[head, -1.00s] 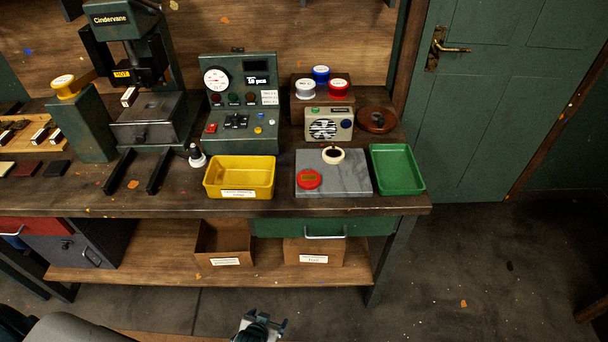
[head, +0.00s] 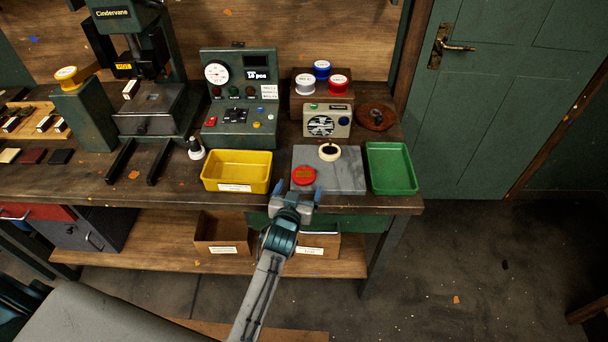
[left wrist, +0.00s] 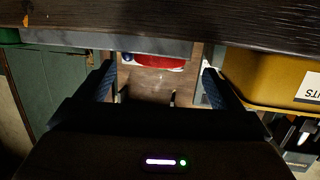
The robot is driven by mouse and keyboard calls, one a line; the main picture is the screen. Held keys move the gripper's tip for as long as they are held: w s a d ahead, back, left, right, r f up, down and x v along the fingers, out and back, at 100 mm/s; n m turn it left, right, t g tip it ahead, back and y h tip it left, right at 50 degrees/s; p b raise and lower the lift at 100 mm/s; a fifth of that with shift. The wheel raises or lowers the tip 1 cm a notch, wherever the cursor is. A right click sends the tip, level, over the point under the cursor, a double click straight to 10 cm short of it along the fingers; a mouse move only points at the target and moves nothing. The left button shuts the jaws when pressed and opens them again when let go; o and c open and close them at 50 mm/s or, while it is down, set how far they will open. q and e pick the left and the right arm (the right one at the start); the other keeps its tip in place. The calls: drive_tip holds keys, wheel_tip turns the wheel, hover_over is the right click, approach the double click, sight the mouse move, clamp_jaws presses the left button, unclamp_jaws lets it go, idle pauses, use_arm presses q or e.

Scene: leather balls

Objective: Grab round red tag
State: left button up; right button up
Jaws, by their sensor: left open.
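The round red tag (head: 304,175) lies near the front left corner of the grey stone slab (head: 345,178) on the workbench. My left gripper (head: 299,191) is open at the slab's front edge, its blue-tipped fingers just in front of the tag and apart from each other. In the left wrist view a red rounded patch (left wrist: 155,60) shows between the two dark fingers (left wrist: 158,85), partly cut off; nothing is held. Whether the fingers are level with the tag is hard to tell. My right gripper is not in view.
A yellow tray (head: 237,186) stands left of the slab and a green tray (head: 391,168) right of it. A radio (head: 327,120) and a control box (head: 239,100) stand behind.

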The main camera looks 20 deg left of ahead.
sight(303, 176)
use_arm(q)
drive_tip(key=shift+w+r, duration=0.1)
drive_tip(key=shift+w, duration=0.2)
drive_tip(key=shift+w+a+r+p, duration=0.15)
drive_tip(key=shift+w+p, duration=0.25)
drive_tip(key=shift+w, duration=0.2)
drive_tip(key=shift+w+r+p, duration=0.1)
drive_tip(key=shift+w+p, duration=0.25)
drive_tip(key=shift+w, duration=0.25)
drive_tip(key=shift+w+a+f, duration=0.1)
drive_tip(key=shift+w+f, duration=0.2)
drive_tip(key=shift+w, duration=0.3)
drive_tip(key=shift+w+f, duration=0.25)
drive_tip(key=shift+w, duration=0.3)
drive_tip(key=shift+s+r, duration=0.1)
drive_tip(key=shift+c, duration=1.1)
drive_tip(key=c, duration=0.8)
drive_tip(key=shift+c, duration=0.2)
